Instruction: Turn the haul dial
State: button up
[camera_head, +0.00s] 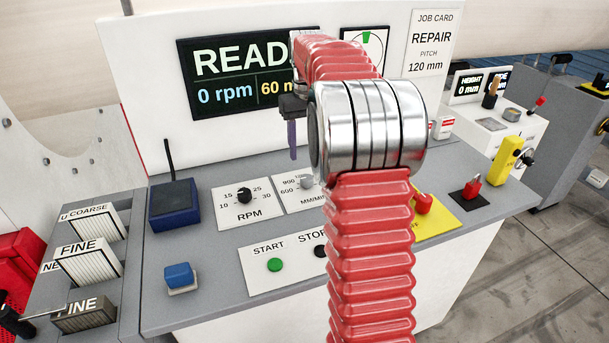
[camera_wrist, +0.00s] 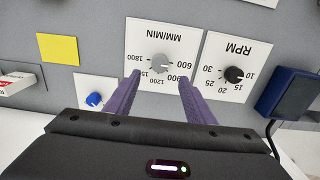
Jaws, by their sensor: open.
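The haul dial appears to be the grey knob (camera_wrist: 158,60) on the white MM/MIN plate, marked 600 to 1800, upside down in the wrist view. Its white pointer seems to lie toward the 600 side. In the head view the knob (camera_head: 306,182) shows just left of my arm, which hides the rest of its plate. My gripper (camera_wrist: 160,78) is open, with one purple finger on each side below the knob in the wrist view and nothing between them. In the head view a purple finger (camera_head: 292,140) hangs above the desk, apart from the knob.
The black RPM knob (camera_head: 244,195) sits beside the MM/MIN plate. A dark blue box (camera_head: 174,204) with an antenna stands further left. The green START button (camera_head: 275,265) is in front. The display (camera_head: 235,82) stands behind, reading 0 rpm, partly hidden by my arm.

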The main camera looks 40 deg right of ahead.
aim_at(306, 177)
notch_tip(306, 177, down, 9)
jog(key=shift+f, duration=0.15)
dwell(0.4)
jog(key=c, duration=1.1)
jog(key=shift+o, duration=0.2)
jog(key=shift+a, duration=0.15)
